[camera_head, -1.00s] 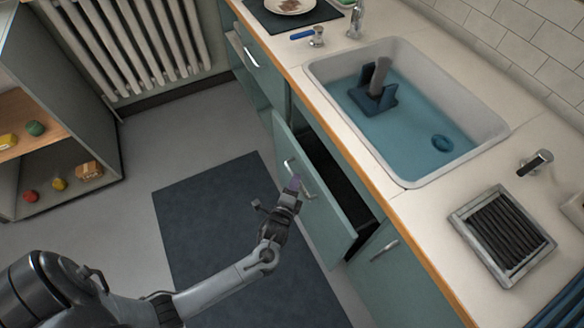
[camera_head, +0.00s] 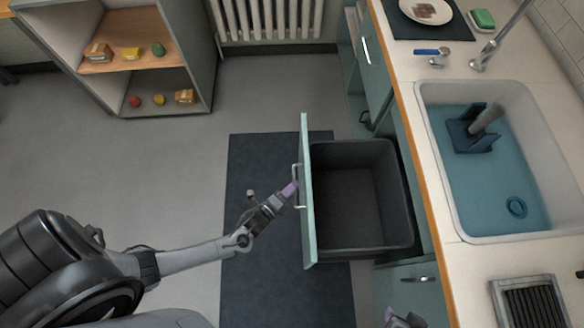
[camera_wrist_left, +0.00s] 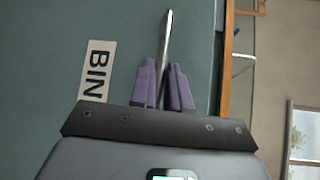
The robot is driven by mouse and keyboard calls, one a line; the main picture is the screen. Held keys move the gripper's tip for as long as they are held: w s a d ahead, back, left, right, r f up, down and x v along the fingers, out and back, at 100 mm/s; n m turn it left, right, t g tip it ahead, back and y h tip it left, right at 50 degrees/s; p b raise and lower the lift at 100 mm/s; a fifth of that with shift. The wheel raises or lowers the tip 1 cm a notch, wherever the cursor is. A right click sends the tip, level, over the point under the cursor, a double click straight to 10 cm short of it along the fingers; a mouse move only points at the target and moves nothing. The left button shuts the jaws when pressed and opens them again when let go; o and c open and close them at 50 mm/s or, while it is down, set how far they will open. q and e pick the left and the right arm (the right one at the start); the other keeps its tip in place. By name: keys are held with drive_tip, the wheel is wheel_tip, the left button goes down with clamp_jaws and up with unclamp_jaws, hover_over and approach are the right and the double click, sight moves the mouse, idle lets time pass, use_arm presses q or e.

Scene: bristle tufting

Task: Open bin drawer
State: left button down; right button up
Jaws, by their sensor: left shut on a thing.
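The bin drawer's teal front (camera_head: 307,225) stands well out from the counter in the head view. Behind it a dark, deep bin (camera_head: 352,205) shows, open at the top, with nothing seen in it. My left gripper (camera_head: 290,189) is at the front's metal handle (camera_head: 297,172). In the left wrist view the purple fingers (camera_wrist_left: 164,88) are shut on the handle bar (camera_wrist_left: 167,45), beside a white "BIN" label (camera_wrist_left: 96,70). Part of my right gripper (camera_head: 400,319) shows at the bottom edge of the head view; its jaws are not clear.
A sink (camera_head: 475,215) with blue water is set in the counter, right of the drawer. A closed cabinet door (camera_head: 412,279) is nearer than the drawer. A dark mat (camera_head: 258,275) lies under my left arm. A shelf (camera_head: 193,75) stands far left, with open floor before it.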

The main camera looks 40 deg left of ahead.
idle(0.3)
use_arm(q)
drive_tip(key=c, duration=1.2)
unclamp_jaws()
drive_tip(key=shift+o, duration=0.2)
drive_tip(key=shift+a, duration=0.1)
drive_tip(key=s+r+p, duration=0.1)
drive_tip(key=s+p, duration=0.1)
drive_tip(key=s, duration=0.8)
drive_tip(key=shift+s+a+r+p, duration=0.25)
drive_tip(key=shift+s+a+p, duration=0.05)
drive_tip(key=shift+s+p, duration=0.1)
